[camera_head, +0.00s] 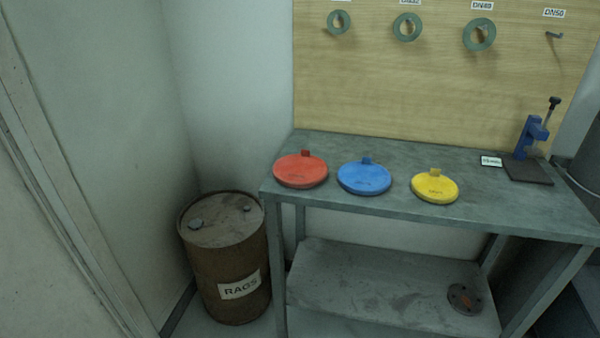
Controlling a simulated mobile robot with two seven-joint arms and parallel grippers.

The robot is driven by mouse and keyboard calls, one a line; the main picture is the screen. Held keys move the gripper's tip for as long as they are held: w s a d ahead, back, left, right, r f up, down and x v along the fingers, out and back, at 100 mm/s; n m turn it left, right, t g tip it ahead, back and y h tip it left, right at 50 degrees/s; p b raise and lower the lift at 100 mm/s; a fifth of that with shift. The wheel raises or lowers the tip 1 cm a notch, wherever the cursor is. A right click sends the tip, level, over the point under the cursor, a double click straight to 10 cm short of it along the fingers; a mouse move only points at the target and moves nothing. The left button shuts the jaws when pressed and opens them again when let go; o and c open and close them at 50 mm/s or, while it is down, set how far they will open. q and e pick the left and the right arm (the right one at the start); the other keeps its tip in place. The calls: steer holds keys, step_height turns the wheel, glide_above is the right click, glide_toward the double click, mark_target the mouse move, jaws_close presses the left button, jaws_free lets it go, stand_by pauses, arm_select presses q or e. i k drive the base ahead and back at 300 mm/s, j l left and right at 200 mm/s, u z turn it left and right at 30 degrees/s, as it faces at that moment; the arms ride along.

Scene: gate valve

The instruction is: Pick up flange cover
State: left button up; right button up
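Three round flange covers lie flat in a row on a grey metal workbench (400,152). Each has a small upright tab at its far edge. The red cover (300,171) is at the left, near the bench's left end. The blue cover (363,179) is in the middle. The yellow cover (434,187) is at the right and looks somewhat smaller. The covers are apart from each other, and nothing lies on them. Neither of my grippers shows in the head view.
A blue press-like tool (532,138) and a small white label card (491,161) are at the bench's right. A wooden board (440,80) with hung rings (407,27) stands behind. A rusty rags drum (228,265) stands left. A dark flange (465,298) lies on the lower shelf (370,290).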

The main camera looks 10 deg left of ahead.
mark_target(302, 170)
steer(key=i+j, duration=0.1)
steer(key=j, duration=0.15)
steer(key=i+j, duration=0.1)
steer(key=j, duration=0.15)
steer(key=j+z, duration=0.2)
steer(key=z, duration=0.15)
steer(key=i+j+z, duration=0.1)
steer(key=z, duration=0.3)
steer(key=j, duration=0.1)
